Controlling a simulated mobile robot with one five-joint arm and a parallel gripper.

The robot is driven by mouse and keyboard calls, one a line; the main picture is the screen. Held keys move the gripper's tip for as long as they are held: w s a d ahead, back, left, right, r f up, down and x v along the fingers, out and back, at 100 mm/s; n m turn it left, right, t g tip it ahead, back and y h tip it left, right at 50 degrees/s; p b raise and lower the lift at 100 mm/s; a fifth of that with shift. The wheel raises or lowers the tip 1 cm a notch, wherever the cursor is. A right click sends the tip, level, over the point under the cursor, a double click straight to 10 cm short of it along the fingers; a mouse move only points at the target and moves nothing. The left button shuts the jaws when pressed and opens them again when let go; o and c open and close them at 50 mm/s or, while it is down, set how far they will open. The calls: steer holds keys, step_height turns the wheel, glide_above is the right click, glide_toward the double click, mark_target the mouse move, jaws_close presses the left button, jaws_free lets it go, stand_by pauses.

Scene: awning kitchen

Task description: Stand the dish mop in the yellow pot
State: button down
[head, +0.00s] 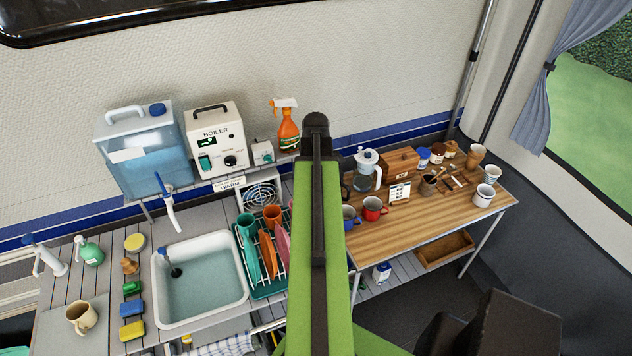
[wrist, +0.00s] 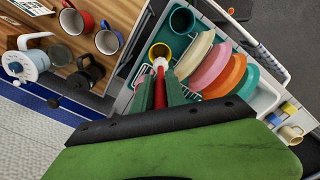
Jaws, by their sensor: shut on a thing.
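In the wrist view my gripper (wrist: 160,90) is shut on a slim red thing with a pale end, which I take to be the dish mop (wrist: 160,84). Its pale end points away from me and overlaps the yellow pot (wrist: 160,49). The pot's round opening faces me at the corner of the dish rack. I cannot tell whether the mop's end is above the opening or inside it. In the head view my green arm covers the gripper, the mop and the pot.
The teal dish rack (head: 271,290) holds several coloured plates. A teal cup (wrist: 181,20) is near the pot. The sink (head: 200,279) is left of the rack.

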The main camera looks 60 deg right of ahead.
steer(key=shift+f, duration=0.15)
step_height(320, 180, down, 13)
steer(key=b, duration=1.3)
steer(key=shift+s, duration=0.1)
steer(key=c, duration=1.3)
jaws_free()
steer(key=shift+r, duration=0.2)
step_height(320, 180, up, 18)
steer(key=p, duration=1.7)
steer(key=shift+f+p, duration=0.2)
steer(key=shift+p, duration=0.2)
steer(key=shift+f, duration=0.1)
